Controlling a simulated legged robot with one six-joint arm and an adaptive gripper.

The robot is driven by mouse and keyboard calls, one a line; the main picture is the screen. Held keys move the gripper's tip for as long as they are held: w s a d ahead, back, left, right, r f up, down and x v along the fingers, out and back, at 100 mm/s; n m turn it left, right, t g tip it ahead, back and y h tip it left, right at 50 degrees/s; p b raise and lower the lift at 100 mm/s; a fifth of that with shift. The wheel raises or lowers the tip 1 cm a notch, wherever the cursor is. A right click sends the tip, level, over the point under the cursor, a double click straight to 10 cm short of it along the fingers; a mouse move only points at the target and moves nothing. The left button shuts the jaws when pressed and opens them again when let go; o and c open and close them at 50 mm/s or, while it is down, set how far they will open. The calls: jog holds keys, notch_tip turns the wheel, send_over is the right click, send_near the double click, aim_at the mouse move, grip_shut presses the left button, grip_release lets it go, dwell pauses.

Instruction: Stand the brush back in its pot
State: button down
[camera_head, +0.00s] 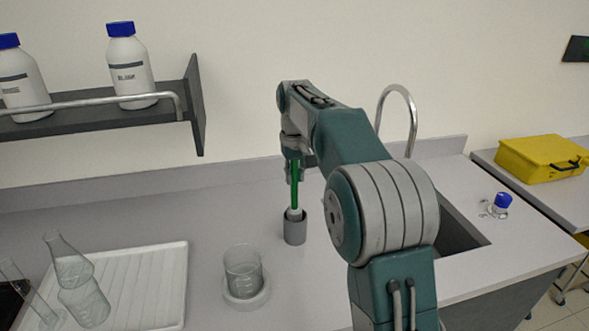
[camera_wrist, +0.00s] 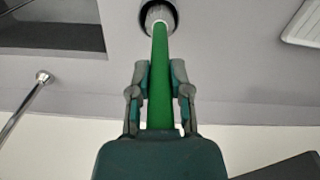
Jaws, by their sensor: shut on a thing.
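The brush has a green handle (camera_head: 295,188) and a pale head, and it stands upright with the head down. My gripper (camera_head: 293,172) is shut on the handle, above the grey pot (camera_head: 295,232). The pale head is at the pot's mouth, its lower end hidden inside the rim. In the wrist view the green handle (camera_wrist: 159,90) runs between the two fingers of my gripper (camera_wrist: 159,68) toward the round dark mouth of the pot (camera_wrist: 174,9). I cannot tell whether the brush touches the bottom.
A glass beaker (camera_head: 243,268) stands in front of the pot, to its left. A white ridged tray (camera_head: 150,285) and flasks (camera_head: 80,285) are at front left. A sink (camera_head: 455,240) with a curved tap (camera_head: 412,115) lies to the right. A shelf (camera_head: 90,118) holds bottles above left.

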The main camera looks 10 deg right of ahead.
jog(key=shift+f, duration=0.25)
jog(key=shift+c, duration=2.4)
grip_release()
jog(key=shift+r, duration=0.1)
notch_tip(320, 180, up, 11)
jog(key=shift+f, duration=0.1)
jog(key=shift+r, duration=0.45)
